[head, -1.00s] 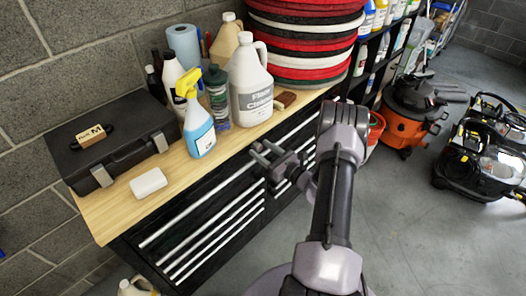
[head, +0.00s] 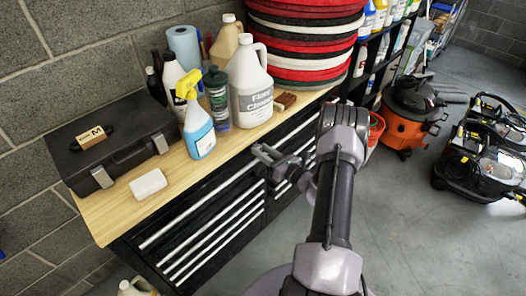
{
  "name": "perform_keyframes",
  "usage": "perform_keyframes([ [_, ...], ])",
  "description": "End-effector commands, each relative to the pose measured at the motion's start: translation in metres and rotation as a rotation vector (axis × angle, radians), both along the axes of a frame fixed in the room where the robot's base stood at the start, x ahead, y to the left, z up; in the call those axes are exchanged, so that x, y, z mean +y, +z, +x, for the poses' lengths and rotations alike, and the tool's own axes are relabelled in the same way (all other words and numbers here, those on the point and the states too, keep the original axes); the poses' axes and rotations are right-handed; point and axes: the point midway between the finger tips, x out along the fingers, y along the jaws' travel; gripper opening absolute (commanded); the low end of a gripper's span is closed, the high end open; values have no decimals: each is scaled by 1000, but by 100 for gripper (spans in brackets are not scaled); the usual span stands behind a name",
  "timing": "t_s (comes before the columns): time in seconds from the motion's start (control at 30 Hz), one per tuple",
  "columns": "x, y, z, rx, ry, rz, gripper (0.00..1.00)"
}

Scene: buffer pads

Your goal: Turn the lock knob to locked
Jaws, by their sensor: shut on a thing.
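The lock knob itself is hidden behind my gripper, so its setting cannot be read. My gripper (head: 263,155) is at the upper front of the black tool cabinet (head: 258,214), just below the edge of the wooden top. It is shut on the small knob there, with the jaws tilted in the picture. My arm reaches in from the lower right.
The wooden top (head: 110,225) holds a black case (head: 65,158), a white block (head: 148,185), a spray bottle (head: 199,135), a white jug (head: 249,90) and stacked red, white and black pads (head: 305,45). An orange vacuum (head: 408,115) stands right.

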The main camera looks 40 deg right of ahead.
Motion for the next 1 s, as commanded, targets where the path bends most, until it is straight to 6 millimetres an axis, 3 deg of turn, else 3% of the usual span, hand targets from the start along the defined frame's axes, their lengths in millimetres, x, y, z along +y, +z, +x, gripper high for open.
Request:
perform_keyframes([
  [1.0,-2,-2,0,75,-1,953,0],
])
